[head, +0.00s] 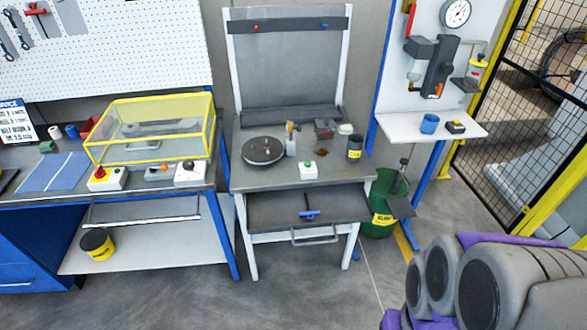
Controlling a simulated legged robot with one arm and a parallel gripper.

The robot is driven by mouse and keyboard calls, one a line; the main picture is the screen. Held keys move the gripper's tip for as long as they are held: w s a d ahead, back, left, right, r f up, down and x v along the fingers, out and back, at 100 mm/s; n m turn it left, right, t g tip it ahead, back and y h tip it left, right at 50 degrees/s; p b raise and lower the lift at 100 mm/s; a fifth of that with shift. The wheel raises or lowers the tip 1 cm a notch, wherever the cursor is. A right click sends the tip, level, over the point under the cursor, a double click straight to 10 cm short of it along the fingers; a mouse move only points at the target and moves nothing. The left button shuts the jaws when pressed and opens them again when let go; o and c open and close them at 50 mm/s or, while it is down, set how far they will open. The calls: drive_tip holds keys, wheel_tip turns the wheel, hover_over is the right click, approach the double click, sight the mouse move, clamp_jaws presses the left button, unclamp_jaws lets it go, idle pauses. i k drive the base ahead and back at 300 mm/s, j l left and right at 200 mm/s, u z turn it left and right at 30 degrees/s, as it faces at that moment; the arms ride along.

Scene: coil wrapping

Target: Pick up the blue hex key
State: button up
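A blue T-handled tool (310,214), which looks like the blue hex key, lies in the pulled-out drawer (270,214) of the middle workbench. Its blue handle is toward the front and a thin dark shaft appears to point to the back. Nothing touches it from above. My arm's grey and purple links fill the lower right corner of the head view, well right of the drawer. My gripper's fingers are not in view.
The bench top (235,180) above the drawer holds a black turntable (263,150), a white button box (308,170) and a dark can (355,148). A drawer handle (316,238) sticks out in front. A green bin (383,195) stands right. The floor ahead is clear.

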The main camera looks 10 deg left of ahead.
sight(309, 214)
drive_tip(key=i+j+u, duration=0.25)
drive_tip(key=j, duration=0.25)
drive_tip(key=i+j+u, duration=0.2)
drive_tip(key=i+j, duration=0.25)
